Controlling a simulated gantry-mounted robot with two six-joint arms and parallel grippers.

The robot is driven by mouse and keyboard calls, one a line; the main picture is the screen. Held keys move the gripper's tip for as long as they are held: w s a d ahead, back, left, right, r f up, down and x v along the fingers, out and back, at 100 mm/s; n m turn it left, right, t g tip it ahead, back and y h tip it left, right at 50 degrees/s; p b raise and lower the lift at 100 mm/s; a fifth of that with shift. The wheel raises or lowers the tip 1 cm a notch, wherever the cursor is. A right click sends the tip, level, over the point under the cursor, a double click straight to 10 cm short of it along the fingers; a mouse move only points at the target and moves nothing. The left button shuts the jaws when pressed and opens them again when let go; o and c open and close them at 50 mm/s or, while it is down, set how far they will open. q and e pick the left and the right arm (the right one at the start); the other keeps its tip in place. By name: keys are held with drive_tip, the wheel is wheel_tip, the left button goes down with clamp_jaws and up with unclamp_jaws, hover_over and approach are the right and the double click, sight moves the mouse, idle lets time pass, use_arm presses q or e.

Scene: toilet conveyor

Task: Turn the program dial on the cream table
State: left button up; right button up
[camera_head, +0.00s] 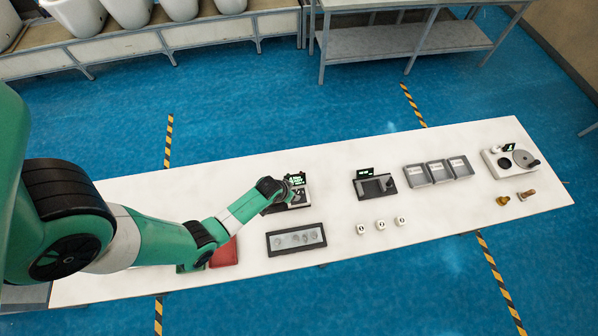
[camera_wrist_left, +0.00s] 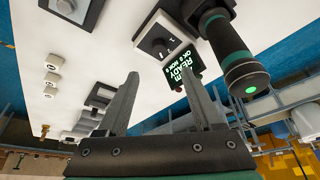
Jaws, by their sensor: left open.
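The program dial (camera_wrist_left: 158,47) is a knob on a dark panel of a small pale box, seen in the left wrist view beyond my fingertips. A black screen (camera_wrist_left: 183,80) with green text, including "READY", stands beside it. In the head view, this screen (camera_head: 296,179) stands on the cream table (camera_head: 220,185), and my left wrist partly hides the device below it. My left gripper (camera_wrist_left: 162,78) is open, with nothing between its fingers. Its fingertips look apart from the dial; the exact gap cannot be told. My right gripper is not in view.
A framed tray (camera_head: 296,238) lies in front of the device. To its right are white cubes (camera_head: 380,223), another screen device (camera_head: 375,186), grey bins (camera_head: 440,171) and a disc device (camera_head: 511,160). A red piece (camera_head: 225,252) lies under my left arm.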

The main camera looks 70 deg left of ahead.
use_arm(q)
drive_tip(key=b+x, duration=0.7)
drive_tip(key=x, duration=0.4)
drive_tip(key=shift+f, duration=0.25)
clamp_jaws()
